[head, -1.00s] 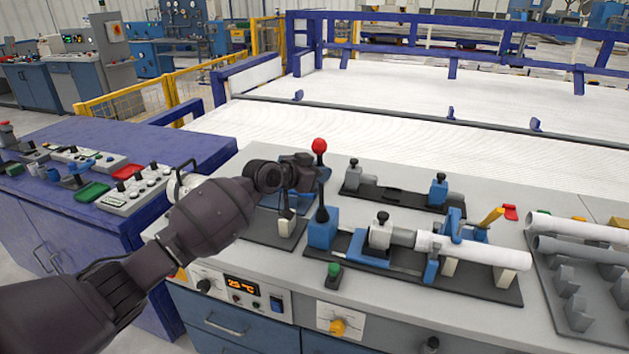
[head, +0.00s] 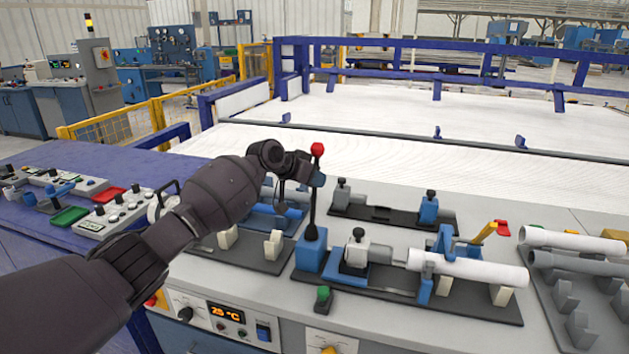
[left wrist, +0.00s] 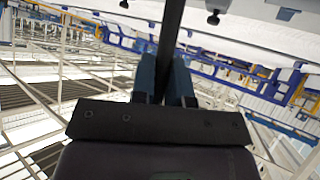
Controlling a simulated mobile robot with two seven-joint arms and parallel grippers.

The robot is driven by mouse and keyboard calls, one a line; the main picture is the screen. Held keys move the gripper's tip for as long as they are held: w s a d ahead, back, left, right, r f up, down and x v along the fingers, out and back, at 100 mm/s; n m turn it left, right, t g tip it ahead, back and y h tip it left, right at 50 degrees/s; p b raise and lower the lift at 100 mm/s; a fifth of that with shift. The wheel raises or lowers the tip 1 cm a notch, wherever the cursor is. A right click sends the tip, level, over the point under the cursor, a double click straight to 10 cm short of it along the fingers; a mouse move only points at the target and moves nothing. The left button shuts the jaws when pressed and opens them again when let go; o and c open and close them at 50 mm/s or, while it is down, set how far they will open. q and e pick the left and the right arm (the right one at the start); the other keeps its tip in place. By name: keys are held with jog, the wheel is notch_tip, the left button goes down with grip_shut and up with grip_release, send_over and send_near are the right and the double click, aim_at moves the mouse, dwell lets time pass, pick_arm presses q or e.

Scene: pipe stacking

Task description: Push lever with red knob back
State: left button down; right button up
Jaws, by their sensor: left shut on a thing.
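The lever (head: 314,205) with the red knob (head: 317,149) stands on a blue base block (head: 311,250), its rod close to upright. My left gripper (head: 318,178) is at the upper rod just below the knob. In the left wrist view the two blue fingers (left wrist: 165,80) are shut on the dark rod (left wrist: 171,32), which passes between them. The knob does not show in the wrist view. The lever base sits at the left end of a dark fixture plate (head: 390,300) carrying a clamp (head: 357,252) and a white pipe (head: 470,268). My right gripper is not in view.
A rack with pipes (head: 575,241) stands at the right. A yellow lever with a red tip (head: 490,231) rises behind the white pipe. A green button (head: 323,296) is at the front. A blue control table (head: 60,165) lies left. A white bed (head: 390,120) lies behind.

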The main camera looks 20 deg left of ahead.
pick_arm(q)
jog(key=shift+r, duration=0.1)
jog(key=c, duration=1.4)
grip_release()
jog(key=shift+o, duration=1.3)
jog(key=shift+w, duration=0.2)
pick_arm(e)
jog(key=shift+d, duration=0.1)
pick_arm(q)
jog(key=shift+s, duration=0.15)
jog(key=p+v, duration=0.1)
jog(key=v, duration=0.9)
jog(key=shift+s+a+r+p, duration=0.15)
jog(key=shift+s+a+p, duration=0.1)
jog(key=shift+p, duration=0.15)
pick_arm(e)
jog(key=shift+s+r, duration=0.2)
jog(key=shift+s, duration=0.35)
pick_arm(q)
jog(key=shift+d, duration=0.1)
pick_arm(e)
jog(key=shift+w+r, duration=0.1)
